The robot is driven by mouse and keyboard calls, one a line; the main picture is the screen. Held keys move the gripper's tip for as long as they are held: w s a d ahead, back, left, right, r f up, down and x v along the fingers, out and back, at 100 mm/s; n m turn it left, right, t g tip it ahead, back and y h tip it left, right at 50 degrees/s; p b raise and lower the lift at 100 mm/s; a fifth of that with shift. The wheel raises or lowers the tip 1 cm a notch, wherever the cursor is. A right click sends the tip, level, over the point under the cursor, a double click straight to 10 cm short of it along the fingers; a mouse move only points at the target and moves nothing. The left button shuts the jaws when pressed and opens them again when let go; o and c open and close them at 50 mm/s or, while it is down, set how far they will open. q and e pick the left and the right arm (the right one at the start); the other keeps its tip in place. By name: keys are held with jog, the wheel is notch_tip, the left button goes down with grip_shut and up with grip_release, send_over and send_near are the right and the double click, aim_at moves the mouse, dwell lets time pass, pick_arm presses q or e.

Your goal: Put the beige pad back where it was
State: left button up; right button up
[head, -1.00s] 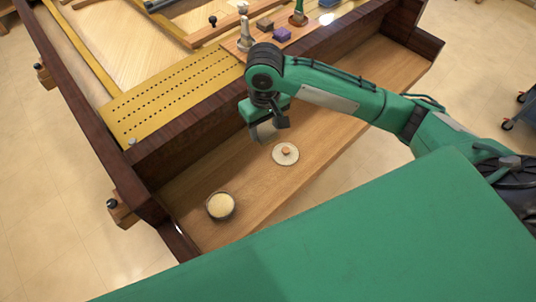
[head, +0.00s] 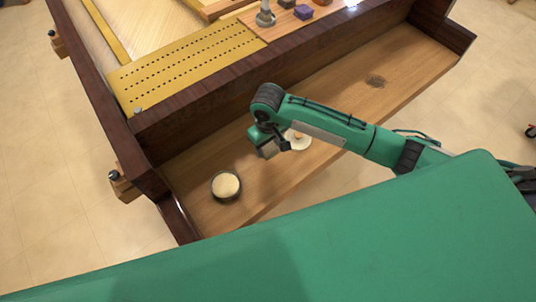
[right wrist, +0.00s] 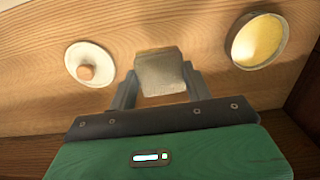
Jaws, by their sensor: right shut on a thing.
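My right gripper (right wrist: 158,88) is shut on a beige-grey block-shaped pad (right wrist: 161,73), which sits between its two fingers in the right wrist view. In the head view the pad (head: 269,150) shows small and partly hidden by the gripper (head: 268,145), over the wooden ledge (head: 330,105). I cannot tell whether the pad touches the ledge. My left gripper is not in view.
A white disc with a knob (head: 302,143) lies just right, partly behind my arm. A dark piano rail (head: 230,105) rises behind. The ledge farther right is mostly clear.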

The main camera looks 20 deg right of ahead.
aim_at(268, 147)
jog(key=shift+f, duration=3.4)
jog(key=shift+f, duration=0.1)
jog(key=o, duration=0.9)
jog(key=shift+o, duration=0.2)
notch_tip(268, 147, up, 12)
jog(key=shift+r, duration=0.15)
